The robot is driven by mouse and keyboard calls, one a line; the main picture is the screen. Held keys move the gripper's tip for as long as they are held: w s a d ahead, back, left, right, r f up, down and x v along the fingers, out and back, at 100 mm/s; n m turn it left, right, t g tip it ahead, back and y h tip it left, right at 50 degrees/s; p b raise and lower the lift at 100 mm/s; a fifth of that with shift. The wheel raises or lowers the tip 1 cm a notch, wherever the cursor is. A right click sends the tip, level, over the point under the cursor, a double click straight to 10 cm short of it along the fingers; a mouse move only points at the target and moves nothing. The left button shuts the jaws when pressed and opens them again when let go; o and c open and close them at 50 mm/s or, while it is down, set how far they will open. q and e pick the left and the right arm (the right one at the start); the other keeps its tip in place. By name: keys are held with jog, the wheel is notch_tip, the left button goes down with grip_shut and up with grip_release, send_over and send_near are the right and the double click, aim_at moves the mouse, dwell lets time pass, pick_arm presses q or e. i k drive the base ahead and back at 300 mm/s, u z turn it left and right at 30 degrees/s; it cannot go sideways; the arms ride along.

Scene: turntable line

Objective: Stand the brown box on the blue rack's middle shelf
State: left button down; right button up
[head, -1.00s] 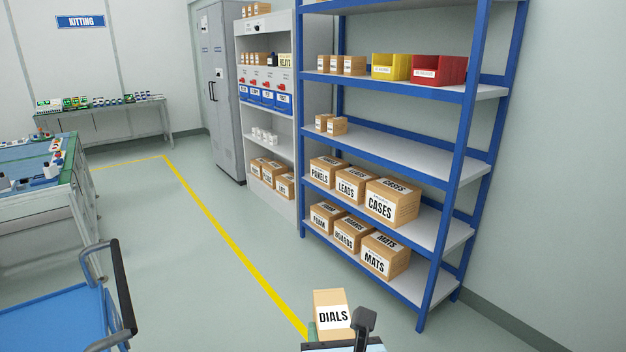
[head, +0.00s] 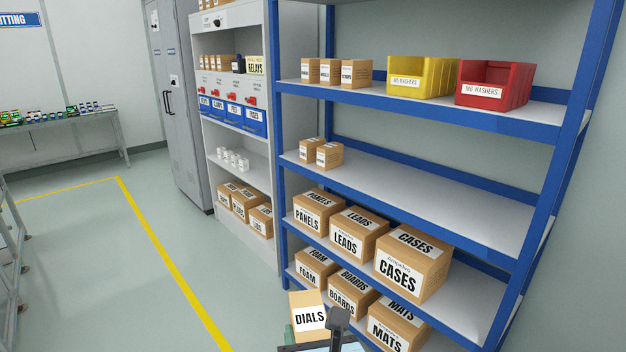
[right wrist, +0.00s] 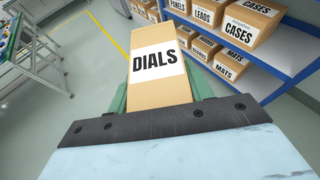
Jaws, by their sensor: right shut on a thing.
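The brown box (head: 308,316) has a white DIALS label and shows low in the head view. My right gripper (head: 318,340) is shut on it, and holds it upright in front of the blue rack. In the right wrist view the box (right wrist: 157,72) fills the middle, between the green fingers of my right gripper (right wrist: 160,98). The blue rack (head: 545,215) stands to the right. Its middle shelf (head: 420,190) carries two small brown boxes (head: 321,153) at its left end and is bare from there to the right. My left gripper is not in view.
The shelf above holds small boxes, a yellow bin (head: 422,78) and a red bin (head: 495,86). Lower shelves hold larger boxes, such as the CASES box (head: 410,265). A grey shelf unit (head: 245,200) and cabinet stand left of the rack. The floor at left is open.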

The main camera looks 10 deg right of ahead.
aim_at(390, 188)
jog(key=i, duration=2.5)
jog(key=z, duration=1.4)
jog(key=i, duration=0.5)
